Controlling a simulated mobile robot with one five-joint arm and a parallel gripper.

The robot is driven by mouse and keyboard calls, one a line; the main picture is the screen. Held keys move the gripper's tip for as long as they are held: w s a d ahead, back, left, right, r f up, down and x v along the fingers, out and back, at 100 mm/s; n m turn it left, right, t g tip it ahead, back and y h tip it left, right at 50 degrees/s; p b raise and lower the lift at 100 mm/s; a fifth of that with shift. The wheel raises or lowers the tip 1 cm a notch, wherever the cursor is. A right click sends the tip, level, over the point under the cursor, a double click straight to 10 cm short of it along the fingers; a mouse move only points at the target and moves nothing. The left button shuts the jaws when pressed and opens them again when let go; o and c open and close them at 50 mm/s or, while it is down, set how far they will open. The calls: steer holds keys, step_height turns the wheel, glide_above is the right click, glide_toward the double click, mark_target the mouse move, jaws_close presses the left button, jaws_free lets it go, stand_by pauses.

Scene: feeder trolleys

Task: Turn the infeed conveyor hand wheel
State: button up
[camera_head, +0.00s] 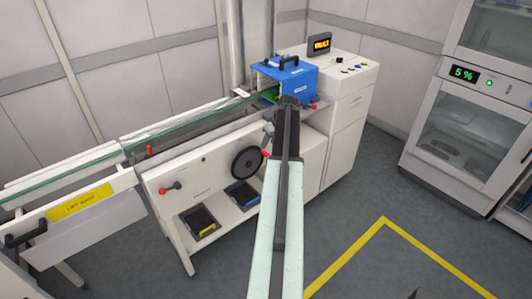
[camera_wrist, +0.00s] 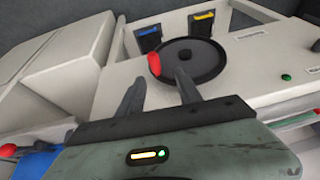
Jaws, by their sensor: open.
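The hand wheel (camera_head: 247,162) is a black disc on the white front panel of the infeed conveyor (camera_head: 215,175). Its red knob (camera_head: 265,153) sits at the wheel's upper right edge. In the wrist view the wheel (camera_wrist: 195,58) lies ahead of my fingers, with the red knob (camera_wrist: 154,64) at its left edge. My gripper (camera_wrist: 158,82) is open and empty. In the head view my gripper (camera_head: 268,132) is mostly hidden beside my arm, just above the knob.
A red-knobbed lever (camera_head: 171,188) is on the panel left of the wheel. Two trays (camera_head: 199,221) sit below. A blue box (camera_head: 285,76) stands on the conveyor's far end beside a control cabinet (camera_head: 340,75). A yellow lift gate label (camera_head: 80,201) is at left.

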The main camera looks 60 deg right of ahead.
mark_target(266, 153)
steer(key=b+x, duration=0.4)
steer(key=s+b+x, duration=0.1)
steer(key=b+x, duration=0.1)
steer(key=x, duration=0.1)
steer(key=shift+d+f+b, duration=0.15)
steer(key=shift+d+b, duration=0.2)
steer(key=shift+d, duration=0.05)
steer(key=shift+w+f+b, duration=0.3)
steer(key=shift+f+b, duration=0.05)
steer(key=shift+f, duration=0.05)
steer(key=shift+r, duration=0.1)
jaws_close()
steer(key=shift+a, duration=0.1)
stand_by(0.6)
